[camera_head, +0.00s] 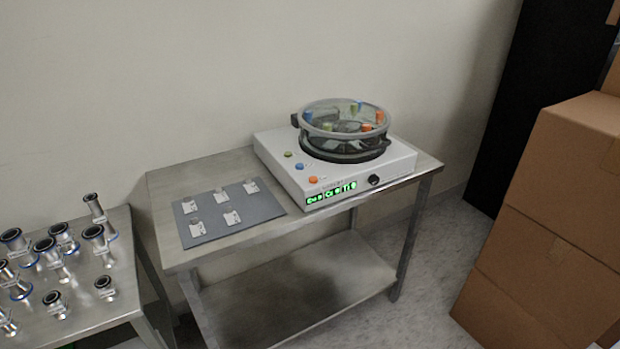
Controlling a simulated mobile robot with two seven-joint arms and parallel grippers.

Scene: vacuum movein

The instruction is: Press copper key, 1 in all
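A white machine (285,178) stands on a metal table (165,232). Its sloped front has three round keys: a green one (288,154), a blue one (299,166) and an orange one (313,180). No lettering naming a copper key can be read at this size. A green lit display (331,193) shows small characters that look like Cu, Cr and Ti with digits. A black knob (374,180) is right of it. A round clear-walled chamber (345,128) with a dark rim sits on top, with several coloured pieces showing. Neither of my grippers is in view.
A grey mat (228,231) with several small pale plates lies left of the machine. A second metal table (105,316) at far left holds several metal fittings. Cardboard boxes (550,205) and a black cabinet stand at right. Space above the machine's keys is clear.

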